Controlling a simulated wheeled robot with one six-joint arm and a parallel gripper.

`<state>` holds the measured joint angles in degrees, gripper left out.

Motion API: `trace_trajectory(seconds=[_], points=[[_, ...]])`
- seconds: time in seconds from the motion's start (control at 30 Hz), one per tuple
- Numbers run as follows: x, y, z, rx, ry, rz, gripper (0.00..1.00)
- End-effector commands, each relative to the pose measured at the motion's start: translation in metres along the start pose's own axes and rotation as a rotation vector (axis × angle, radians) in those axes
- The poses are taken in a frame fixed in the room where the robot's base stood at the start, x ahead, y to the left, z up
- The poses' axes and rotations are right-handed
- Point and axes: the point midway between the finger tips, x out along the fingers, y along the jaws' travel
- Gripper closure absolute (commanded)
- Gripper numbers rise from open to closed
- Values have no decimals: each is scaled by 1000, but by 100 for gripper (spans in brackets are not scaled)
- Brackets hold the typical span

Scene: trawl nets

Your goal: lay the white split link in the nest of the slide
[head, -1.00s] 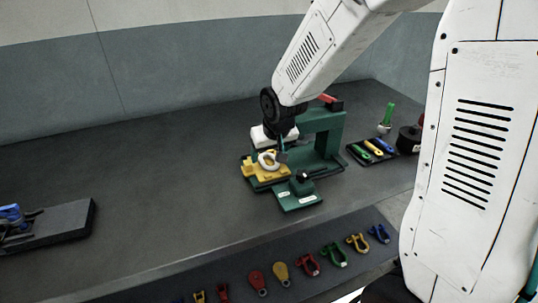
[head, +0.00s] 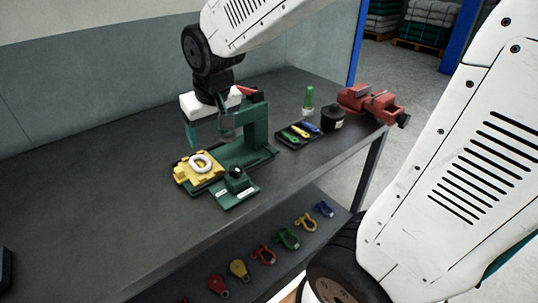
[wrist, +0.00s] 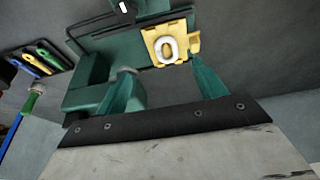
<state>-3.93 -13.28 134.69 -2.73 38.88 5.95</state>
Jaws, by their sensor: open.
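The white split link (head: 201,163) is an oval ring lying on the yellow slide (head: 184,174) of the green press. It also shows in the wrist view (wrist: 167,49), lying flat within the yellow block (wrist: 152,36). Whether it is fully seated in the nest is too small to tell. My gripper (head: 208,137) is open and empty, above and behind the slide, apart from the link. In the wrist view its two green fingers (wrist: 163,82) stand wide apart with nothing between them.
The green press frame (head: 257,127) rises just right of my gripper. A black tray (head: 292,136) of coloured tools, a dark round pot (head: 332,118) and a red vise (head: 372,103) stand farther right. Several coloured shackles lie on the lower shelf (head: 315,240).

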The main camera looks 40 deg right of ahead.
Motion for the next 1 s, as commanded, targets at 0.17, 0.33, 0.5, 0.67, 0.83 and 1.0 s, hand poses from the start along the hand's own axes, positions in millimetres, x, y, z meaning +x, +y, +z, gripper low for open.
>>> trace_trajectory(seconds=[0.17,0.33,0.5,0.67,0.83,1.0], points=[[-56,15,76,4,-83,8,30],[-88,22,144,3,-169,4,30],[-101,23,182,0,-218,-1,30],[-104,24,191,-2,-233,-3,30],[-104,23,191,-2,-232,-3,30],[-103,23,190,-2,-232,-3,30]])
